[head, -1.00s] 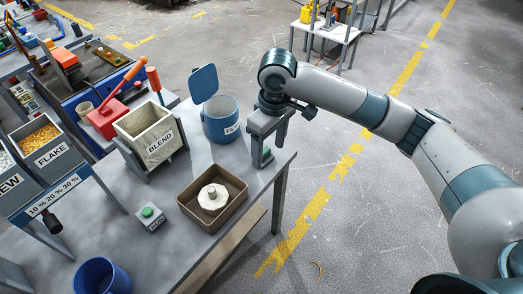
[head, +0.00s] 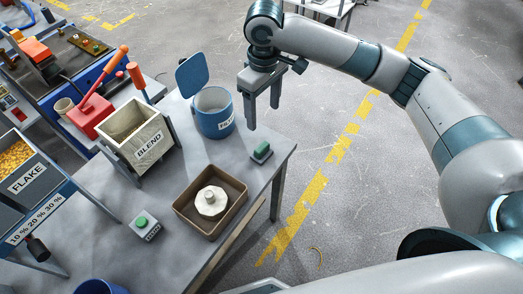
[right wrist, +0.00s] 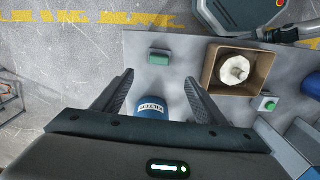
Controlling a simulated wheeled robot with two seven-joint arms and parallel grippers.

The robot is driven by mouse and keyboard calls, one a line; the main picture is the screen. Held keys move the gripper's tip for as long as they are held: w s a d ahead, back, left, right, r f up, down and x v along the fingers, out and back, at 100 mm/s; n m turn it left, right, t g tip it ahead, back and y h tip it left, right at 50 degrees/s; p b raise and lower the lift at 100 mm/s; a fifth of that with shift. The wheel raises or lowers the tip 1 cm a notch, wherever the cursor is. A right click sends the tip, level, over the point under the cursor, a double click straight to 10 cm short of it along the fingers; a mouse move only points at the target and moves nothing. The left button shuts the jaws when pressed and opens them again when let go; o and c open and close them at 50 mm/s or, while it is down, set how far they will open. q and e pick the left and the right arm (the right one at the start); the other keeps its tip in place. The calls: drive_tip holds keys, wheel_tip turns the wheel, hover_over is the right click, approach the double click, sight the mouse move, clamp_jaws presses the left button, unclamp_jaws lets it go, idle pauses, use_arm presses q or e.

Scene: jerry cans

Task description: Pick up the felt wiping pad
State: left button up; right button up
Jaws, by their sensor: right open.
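A small block with a green top and grey underside, which looks like the felt wiping pad (head: 261,152), lies near the table's right edge. My right gripper (head: 263,117) is open and empty, its fingers pointing down, above and beyond the pad in the head view. In the right wrist view the pad (right wrist: 158,56) shows just past the open fingertips of my right gripper (right wrist: 159,77), roughly centred between them and apart from them. My left gripper is not in view.
A brown tray (head: 181,209) holding a white knobbed disc stands nearby on the grey table (head: 115,190). A blue lidded bin (head: 213,122), a BLEND box (head: 150,150) and a green-button box (head: 145,226) also stand there. Table around the pad is clear.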

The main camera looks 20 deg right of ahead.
drive_tip(key=f, duration=0.1)
drive_tip(key=p, duration=0.2)
hover_over(262, 147)
wheel_tip(262, 147, down, 10)
drive_tip(key=shift+s+r, duration=0.1)
drive_tip(key=shift+s, duration=0.05)
drive_tip(key=shift+f, duration=0.7)
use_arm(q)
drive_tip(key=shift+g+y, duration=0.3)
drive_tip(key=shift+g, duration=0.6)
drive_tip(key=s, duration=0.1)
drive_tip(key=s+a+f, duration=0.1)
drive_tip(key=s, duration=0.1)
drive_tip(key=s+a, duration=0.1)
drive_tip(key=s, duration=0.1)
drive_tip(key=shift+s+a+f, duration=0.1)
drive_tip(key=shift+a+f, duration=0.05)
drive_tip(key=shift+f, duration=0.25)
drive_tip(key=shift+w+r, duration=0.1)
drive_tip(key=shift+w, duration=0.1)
